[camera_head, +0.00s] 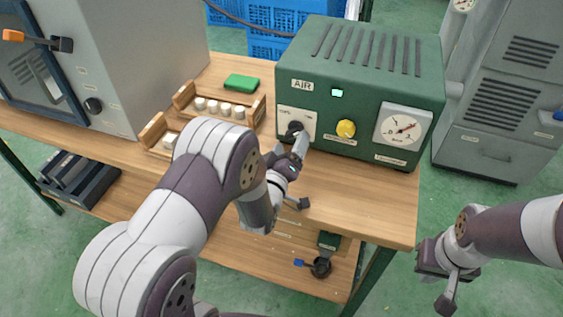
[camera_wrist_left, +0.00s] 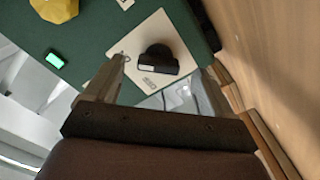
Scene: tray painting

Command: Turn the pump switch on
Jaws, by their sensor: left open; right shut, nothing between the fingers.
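The green pump box marked AIR (camera_head: 360,75) stands on the wooden bench. Its black rotary switch (camera_head: 294,129) sits on a white plate at the left of the front panel. My left gripper (camera_head: 297,150) is at the panel just in front of the switch, partly covering the plate. In the left wrist view the switch knob (camera_wrist_left: 160,58) shows between and a little beyond the two open fingers; I cannot tell whether they touch it. A small light (camera_head: 337,93) on the box glows green. My right gripper (camera_head: 440,286) is shut and empty, right of the bench.
A yellow knob (camera_head: 346,128) and a round gauge (camera_head: 404,127) are right of the switch. A wooden rack of white jars (camera_head: 225,108) and a green block (camera_head: 242,82) lie left of the box. A grey cabinet (camera_head: 125,55) stands further left.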

